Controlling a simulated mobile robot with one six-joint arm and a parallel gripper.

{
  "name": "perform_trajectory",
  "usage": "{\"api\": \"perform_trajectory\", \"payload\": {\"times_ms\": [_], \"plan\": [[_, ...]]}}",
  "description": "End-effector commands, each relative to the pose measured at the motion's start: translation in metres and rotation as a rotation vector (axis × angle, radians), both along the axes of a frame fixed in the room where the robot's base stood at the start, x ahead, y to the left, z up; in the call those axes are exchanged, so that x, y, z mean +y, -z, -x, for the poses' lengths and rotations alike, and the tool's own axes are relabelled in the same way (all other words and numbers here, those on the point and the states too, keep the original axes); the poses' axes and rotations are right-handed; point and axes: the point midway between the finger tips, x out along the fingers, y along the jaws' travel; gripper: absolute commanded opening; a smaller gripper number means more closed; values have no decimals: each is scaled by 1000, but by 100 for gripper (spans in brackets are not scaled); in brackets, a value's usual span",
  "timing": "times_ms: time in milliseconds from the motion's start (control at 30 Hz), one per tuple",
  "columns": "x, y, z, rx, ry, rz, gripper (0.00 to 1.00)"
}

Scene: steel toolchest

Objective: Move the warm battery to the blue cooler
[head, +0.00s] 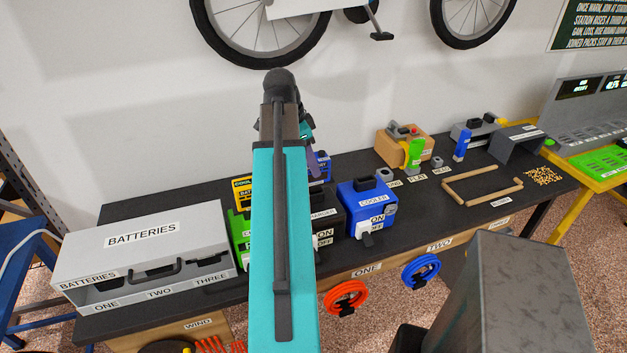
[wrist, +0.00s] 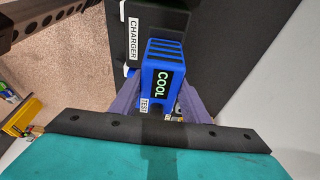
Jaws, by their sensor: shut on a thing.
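In the wrist view my gripper (wrist: 160,107) points down, its two purple fingers on either side of a blue slatted block (wrist: 165,78). The block carries a green readout saying COOL and a small white TEST label. I take this block to be the battery; no readout saying warm is in sight. Its lower end is hidden by my gripper. In the head view my teal arm covers most of the gripper and the block. The blue cooler (head: 366,207) stands on the bench right of my arm, with a dark handle on top and an ON label in front.
The black charger (wrist: 123,40) is close beside the block, left of the cooler. A grey BATTERIES case (head: 190,222) stands at the left. Right of the cooler are a tan box (head: 399,143), wooden strips (head: 470,180) and a grey bin (head: 515,148).

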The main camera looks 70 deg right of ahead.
Motion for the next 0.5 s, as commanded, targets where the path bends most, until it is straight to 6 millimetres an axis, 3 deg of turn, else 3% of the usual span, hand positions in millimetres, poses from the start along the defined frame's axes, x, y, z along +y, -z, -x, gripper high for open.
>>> {"api": "perform_trajectory", "payload": {"times_ms": [500], "plan": [[0,-18,0,0,0,1,2]]}}
